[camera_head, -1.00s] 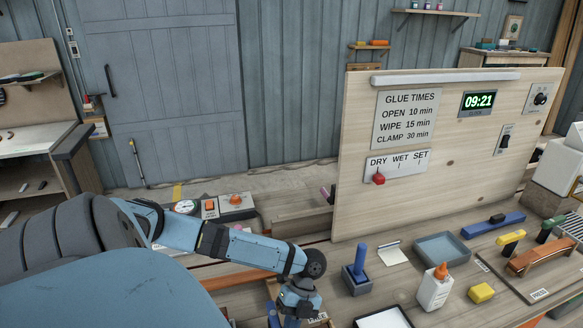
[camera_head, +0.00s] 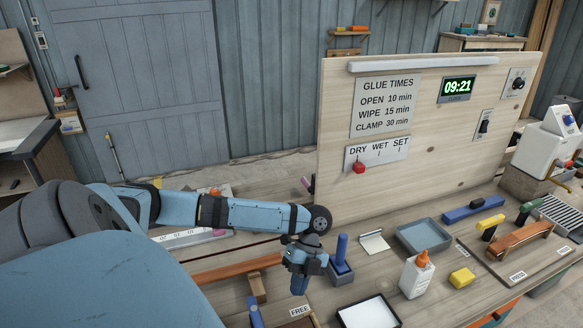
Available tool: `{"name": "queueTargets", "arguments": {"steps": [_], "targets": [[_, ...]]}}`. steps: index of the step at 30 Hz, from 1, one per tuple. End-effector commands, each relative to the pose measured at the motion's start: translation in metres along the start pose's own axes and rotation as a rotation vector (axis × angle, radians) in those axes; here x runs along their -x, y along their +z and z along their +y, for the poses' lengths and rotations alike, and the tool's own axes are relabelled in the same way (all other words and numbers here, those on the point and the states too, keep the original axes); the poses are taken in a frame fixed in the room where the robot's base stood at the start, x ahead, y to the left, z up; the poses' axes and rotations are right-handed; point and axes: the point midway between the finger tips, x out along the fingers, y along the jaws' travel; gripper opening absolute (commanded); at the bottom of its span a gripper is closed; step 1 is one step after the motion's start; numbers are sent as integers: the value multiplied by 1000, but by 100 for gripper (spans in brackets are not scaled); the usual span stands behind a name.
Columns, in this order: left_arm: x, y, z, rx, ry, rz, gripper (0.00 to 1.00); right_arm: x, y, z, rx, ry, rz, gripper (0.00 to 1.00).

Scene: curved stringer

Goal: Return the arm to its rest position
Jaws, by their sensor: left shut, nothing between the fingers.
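My left arm reaches in from the left, low over the bench. Its gripper (camera_head: 299,284) points down, shut and empty, just left of a blue-handled tool in a small holder (camera_head: 341,266). The fingertips are small, and I cannot tell how far above the bench they are. My right arm and gripper are not in view.
The workbench holds a grey tray (camera_head: 424,236), a glue bottle (camera_head: 416,276), a yellow block (camera_head: 461,278), a white-lined tray (camera_head: 368,314) and a clamp with a brown bar (camera_head: 520,239). An upright wooden panel (camera_head: 430,140) stands behind them. A wooden strip (camera_head: 222,271) lies left of the gripper.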

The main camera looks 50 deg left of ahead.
Motion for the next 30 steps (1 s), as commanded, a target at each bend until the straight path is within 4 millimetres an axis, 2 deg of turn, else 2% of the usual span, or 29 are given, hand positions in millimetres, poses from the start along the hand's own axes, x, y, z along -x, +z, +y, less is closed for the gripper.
{"name": "queueTargets", "arguments": {"steps": [6,12,24,27,30], "targets": [[16,0,-1,1,-1,0,0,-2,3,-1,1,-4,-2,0],[17,0,0,1,0,0,0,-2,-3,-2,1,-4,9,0],[16,-1,-1,1,0,0,0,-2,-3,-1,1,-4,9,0],[5,-9,-4,8,-7,-9,0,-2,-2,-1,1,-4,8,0],[-24,-33,-14,44,-44,-38,0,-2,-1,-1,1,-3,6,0]]}}
